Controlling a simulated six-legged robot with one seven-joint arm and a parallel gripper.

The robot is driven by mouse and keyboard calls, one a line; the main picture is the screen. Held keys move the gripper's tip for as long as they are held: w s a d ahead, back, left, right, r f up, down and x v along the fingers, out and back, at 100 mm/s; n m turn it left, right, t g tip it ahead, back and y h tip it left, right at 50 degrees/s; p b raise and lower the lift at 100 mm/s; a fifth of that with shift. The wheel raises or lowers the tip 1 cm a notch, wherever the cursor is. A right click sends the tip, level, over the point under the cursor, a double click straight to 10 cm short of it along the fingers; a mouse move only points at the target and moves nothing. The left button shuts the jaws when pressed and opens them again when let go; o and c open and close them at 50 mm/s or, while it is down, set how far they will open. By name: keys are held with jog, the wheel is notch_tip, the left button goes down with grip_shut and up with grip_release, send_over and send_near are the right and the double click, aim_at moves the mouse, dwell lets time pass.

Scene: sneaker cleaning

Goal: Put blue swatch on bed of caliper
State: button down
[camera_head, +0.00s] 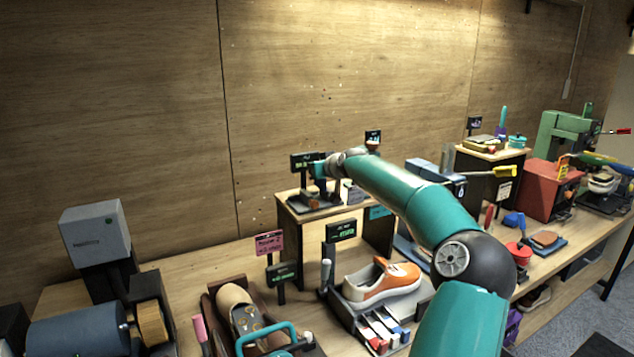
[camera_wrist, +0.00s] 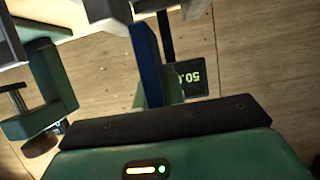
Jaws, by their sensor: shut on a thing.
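My gripper (camera_head: 319,172) is over the top of the wooden stand, close to a small dark device with a display, which I take for the caliper (camera_head: 308,203). The device is small and partly covered by my gripper, and its bed is not clear. In the wrist view the blue swatch (camera_wrist: 147,65) shows as a narrow blue strip, nearly edge-on, in front of my gripper's dark front bar. My gripper is shut on it. I cannot tell whether the swatch touches the bed. A small display (camera_wrist: 190,78) stands just behind the swatch.
An orange and white sneaker (camera_head: 382,282) sits below the stand (camera_head: 380,232). A brown shoe (camera_head: 238,305) and a grey machine (camera_head: 95,235) are to the left. A red box (camera_head: 552,190) and a green machine (camera_head: 565,135) are to the right. Several signs crowd the bench.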

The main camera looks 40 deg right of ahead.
aim_at(315, 181)
jog(key=shift+w+f, duration=0.15)
jog(key=shift+f, duration=0.8)
jog(key=shift+w+f, duration=0.15)
jog(key=shift+f, duration=0.75)
jog(key=shift+d+f, duration=0.1)
jog(key=c, duration=1.5)
grip_release()
